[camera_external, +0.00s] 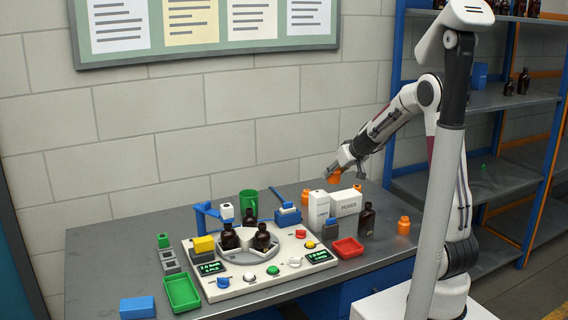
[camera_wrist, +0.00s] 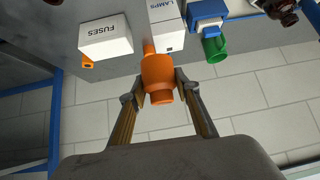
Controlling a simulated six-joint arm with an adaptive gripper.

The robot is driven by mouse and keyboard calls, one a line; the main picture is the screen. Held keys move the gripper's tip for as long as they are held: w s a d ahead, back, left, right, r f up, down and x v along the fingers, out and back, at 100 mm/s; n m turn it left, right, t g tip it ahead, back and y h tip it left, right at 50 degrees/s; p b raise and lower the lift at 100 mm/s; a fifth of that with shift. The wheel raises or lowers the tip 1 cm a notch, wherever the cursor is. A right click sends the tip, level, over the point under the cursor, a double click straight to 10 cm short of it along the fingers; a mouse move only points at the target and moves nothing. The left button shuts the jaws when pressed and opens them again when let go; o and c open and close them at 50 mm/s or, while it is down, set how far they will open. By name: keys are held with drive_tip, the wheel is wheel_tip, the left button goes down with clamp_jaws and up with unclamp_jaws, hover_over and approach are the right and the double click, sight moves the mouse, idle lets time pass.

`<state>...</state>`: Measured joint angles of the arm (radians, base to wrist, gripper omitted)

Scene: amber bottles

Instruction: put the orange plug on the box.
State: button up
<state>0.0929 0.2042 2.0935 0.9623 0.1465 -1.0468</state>
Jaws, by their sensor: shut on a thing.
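The orange plug (camera_wrist: 158,72) is between the two fingers of my gripper (camera_wrist: 155,92) in the wrist view, and the fingers are shut on it. In the external view the plug (camera_external: 334,177) hangs in the air above the back of the table, at my gripper (camera_external: 337,171). Below it stand a white box marked FUSES (camera_external: 347,203), lying flat, and a taller, narrow white box (camera_external: 318,210). The wrist view shows the FUSES box (camera_wrist: 105,38) and a white box marked LAMPS (camera_wrist: 167,32). The plug is apart from the FUSES box; its gap to the LAMPS box cannot be told.
Other orange pieces stand behind the boxes (camera_external: 357,187) and at the right (camera_external: 404,225). A dark bottle (camera_external: 366,219), red tray (camera_external: 347,248), blue block holder (camera_external: 288,215) and green mug (camera_external: 249,203) are nearby. The panel with bottles (camera_external: 240,285) fills the table's middle.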

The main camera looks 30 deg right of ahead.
drive_tip(key=w+a+r+n+y, duration=0.2)
drive_tip(key=w+a+r+n, duration=0.1)
drive_tip(key=w+r+n, duration=0.1)
drive_tip(key=shift+w+r+g+y, duration=0.15)
drive_tip(key=shift+g+y, duration=0.15)
drive_tip(key=shift+y, duration=0.1)
drive_tip(key=shift+a, duration=0.1)
hover_over(319, 193)
drive_tip(key=shift+f, duration=2.9)
drive_tip(key=shift+f, duration=0.15)
drive_tip(key=shift+f, duration=1.95)
drive_tip(key=shift+f, duration=0.1)
drive_tip(key=o, duration=1.1)
